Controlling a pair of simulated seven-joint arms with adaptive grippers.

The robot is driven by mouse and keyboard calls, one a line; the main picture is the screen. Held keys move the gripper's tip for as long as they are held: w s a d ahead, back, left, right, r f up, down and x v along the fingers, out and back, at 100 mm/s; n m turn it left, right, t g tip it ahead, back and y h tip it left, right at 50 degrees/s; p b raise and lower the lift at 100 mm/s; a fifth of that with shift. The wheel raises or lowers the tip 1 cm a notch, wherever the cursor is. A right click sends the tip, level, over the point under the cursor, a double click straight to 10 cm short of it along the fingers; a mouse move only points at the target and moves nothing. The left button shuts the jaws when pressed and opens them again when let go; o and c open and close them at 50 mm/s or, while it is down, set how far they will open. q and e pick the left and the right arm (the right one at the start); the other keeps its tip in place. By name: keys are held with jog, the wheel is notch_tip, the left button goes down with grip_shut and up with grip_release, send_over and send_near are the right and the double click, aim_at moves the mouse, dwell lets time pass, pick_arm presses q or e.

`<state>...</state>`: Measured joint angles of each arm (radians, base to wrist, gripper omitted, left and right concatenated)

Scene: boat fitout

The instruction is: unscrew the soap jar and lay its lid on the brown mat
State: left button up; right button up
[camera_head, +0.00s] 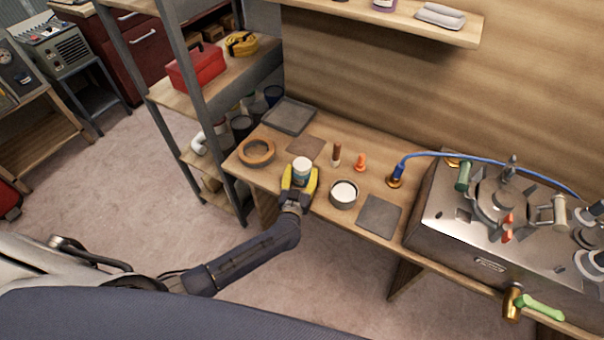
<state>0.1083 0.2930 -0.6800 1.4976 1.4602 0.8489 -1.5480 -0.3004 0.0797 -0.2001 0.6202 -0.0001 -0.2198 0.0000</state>
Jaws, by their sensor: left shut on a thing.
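My left gripper (300,181), with yellow fingers, is shut on a small jar with a white top and a bluish label, which looks like the soap jar (302,170). The jar is upright near the front edge of the wooden bench. Its white top, likely the lid (302,162), is on it; the fingers hide its lower sides. I cannot tell whether it touches the bench. The brown mat (306,146) lies flat and bare just behind the jar. My right gripper is not in view.
A brown ring (256,152) lies left of the jar, a round container with white inside (343,193) to its right. A dark tray (288,116), a brown bottle (336,154), an orange piece (360,162) and a grey mat (380,216) are nearby. A metal unit (470,245) fills the right.

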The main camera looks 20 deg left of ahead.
pick_arm(q)
jog(key=shift+c, duration=0.8)
jog(key=shift+r, duration=0.15)
notch_tip(320, 180, up, 20)
jog(key=o, duration=0.9)
jog(key=shift+c, duration=0.2)
jog(key=c, duration=0.9)
